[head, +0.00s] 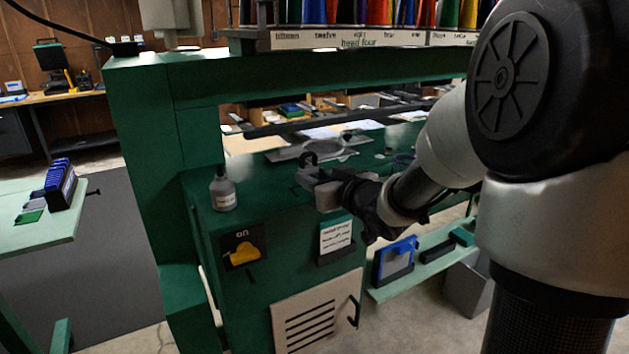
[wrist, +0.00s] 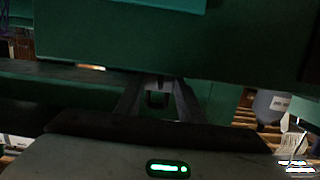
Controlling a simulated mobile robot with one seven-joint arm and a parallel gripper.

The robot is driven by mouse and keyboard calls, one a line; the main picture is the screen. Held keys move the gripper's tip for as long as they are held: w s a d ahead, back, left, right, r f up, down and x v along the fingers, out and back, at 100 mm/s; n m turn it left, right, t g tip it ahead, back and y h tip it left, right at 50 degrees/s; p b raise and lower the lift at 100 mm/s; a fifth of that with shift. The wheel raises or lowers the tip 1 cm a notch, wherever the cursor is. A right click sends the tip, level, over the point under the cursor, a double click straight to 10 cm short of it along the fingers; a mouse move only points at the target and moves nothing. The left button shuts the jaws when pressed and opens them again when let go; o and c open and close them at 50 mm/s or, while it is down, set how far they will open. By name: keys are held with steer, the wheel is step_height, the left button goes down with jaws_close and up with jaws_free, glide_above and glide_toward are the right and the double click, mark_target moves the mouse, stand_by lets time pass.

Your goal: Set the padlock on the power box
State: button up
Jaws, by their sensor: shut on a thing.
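The power box (head: 230,259) is a dark plate marked "on" with a yellow handle (head: 244,251), on the front of the green machine in the head view. My gripper (head: 313,181) is above the machine's front edge, right of and higher than the power box, clear of it. It is shut on a small dark thing that seems to be the padlock; its curved shackle (head: 308,158) shows above the fingers. In the wrist view, the padlock (wrist: 157,98) is a dark shape between the fingers (wrist: 157,104). Most of its body is hidden.
A grey bottle (head: 222,192) stands on the machine's ledge above the power box. A card holder (head: 336,240) is on the front below my gripper. A slotted vent panel (head: 314,316) is lower down, and a shelf with a blue item (head: 397,261) is at right.

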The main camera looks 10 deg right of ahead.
steer(key=shift+f, duration=0.1)
steer(key=o, duration=1.1)
steer(key=shift+o, duration=0.2)
steer(key=shift+r, duration=0.25)
steer(key=shift+s+d+r, duration=0.1)
steer(key=shift+s+d, duration=0.05)
steer(key=shift+s, duration=0.15)
steer(key=p+v, duration=0.3)
steer(key=v, duration=0.8)
steer(key=shift+s, duration=0.25)
